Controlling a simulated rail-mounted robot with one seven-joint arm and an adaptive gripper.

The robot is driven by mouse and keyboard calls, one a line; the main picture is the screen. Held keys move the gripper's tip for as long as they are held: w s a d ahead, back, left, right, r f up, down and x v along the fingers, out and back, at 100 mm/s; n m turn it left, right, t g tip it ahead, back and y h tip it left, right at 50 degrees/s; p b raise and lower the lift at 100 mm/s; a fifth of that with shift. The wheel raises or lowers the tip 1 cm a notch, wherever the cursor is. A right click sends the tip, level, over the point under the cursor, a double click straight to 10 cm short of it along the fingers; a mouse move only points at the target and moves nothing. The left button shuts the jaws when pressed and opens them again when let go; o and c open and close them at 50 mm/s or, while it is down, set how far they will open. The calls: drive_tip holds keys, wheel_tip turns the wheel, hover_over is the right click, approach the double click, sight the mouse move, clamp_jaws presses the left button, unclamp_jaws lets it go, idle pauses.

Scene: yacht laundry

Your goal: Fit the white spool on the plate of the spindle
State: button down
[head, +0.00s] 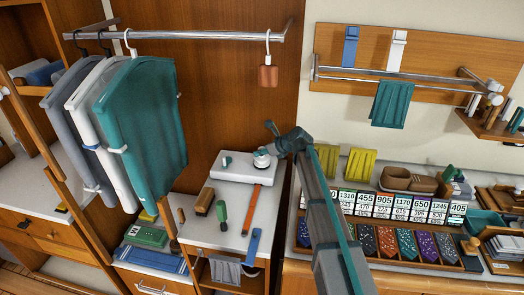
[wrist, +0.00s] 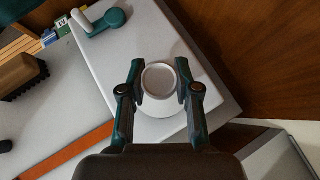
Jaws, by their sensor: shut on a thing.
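In the wrist view the white spool (wrist: 159,79) sits end-on between the two fingertips of my gripper (wrist: 159,84), which is shut on it. A wider white round plate (wrist: 168,124) shows beyond the spool and around it. The spool looks roughly centred over this plate; I cannot tell whether it touches it. In the head view the spool (head: 262,152) is a small white shape above the white machine base (head: 237,175), close to my gripper (head: 272,144). The spindle's pin is hidden.
A teal and white lever (wrist: 103,21) stands on the same base. A brown brush (wrist: 22,75) and an orange strip (wrist: 68,150) lie on the counter nearby. A wooden wall (wrist: 270,50) rises close behind. Hanging shirts (head: 130,120) are at the left.

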drive_tip(key=shift+f, duration=0.3)
drive_tip(key=c, duration=0.7)
unclamp_jaws()
drive_tip(key=shift+c, duration=0.2)
drive_tip(key=v, duration=1.2)
